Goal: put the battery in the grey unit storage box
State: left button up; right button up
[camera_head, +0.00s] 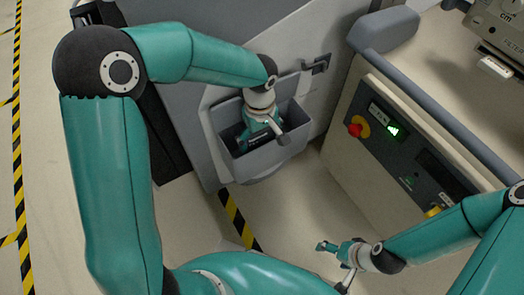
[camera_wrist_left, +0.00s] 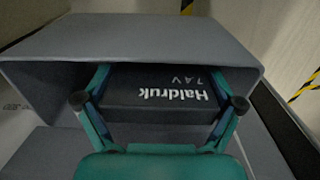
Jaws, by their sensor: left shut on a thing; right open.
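The battery (camera_wrist_left: 160,97) is a dark block with white "Haldruk" lettering, upside down in the left wrist view. My left gripper (camera_head: 262,132) is shut on it, with a teal finger at each side. The grey unit storage box (camera_head: 223,118) is an open bin on the grey unit's side. My left gripper reaches down into its mouth. In the left wrist view the box wall (camera_wrist_left: 130,38) rises beyond the battery. I cannot tell whether the battery touches the box floor. My right gripper (camera_head: 328,247) is open and empty, low at the right.
A control panel (camera_head: 395,140) with a red knob (camera_head: 356,127) and a green-lit switch is on the cart at the right. A metal device (camera_head: 500,32) stands on that cart. Beige floor (camera_head: 300,205) lies clear between the box and my right gripper.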

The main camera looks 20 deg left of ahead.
pick_arm(q)
jog(key=shift+f+b, duration=0.85)
jog(key=shift+f, duration=1.95)
jog(key=shift+f, duration=0.1)
jog(key=o, duration=1)
notch_tip(320, 180, up, 12)
jog(key=p, duration=0.3)
jog(key=shift+p, duration=0.4)
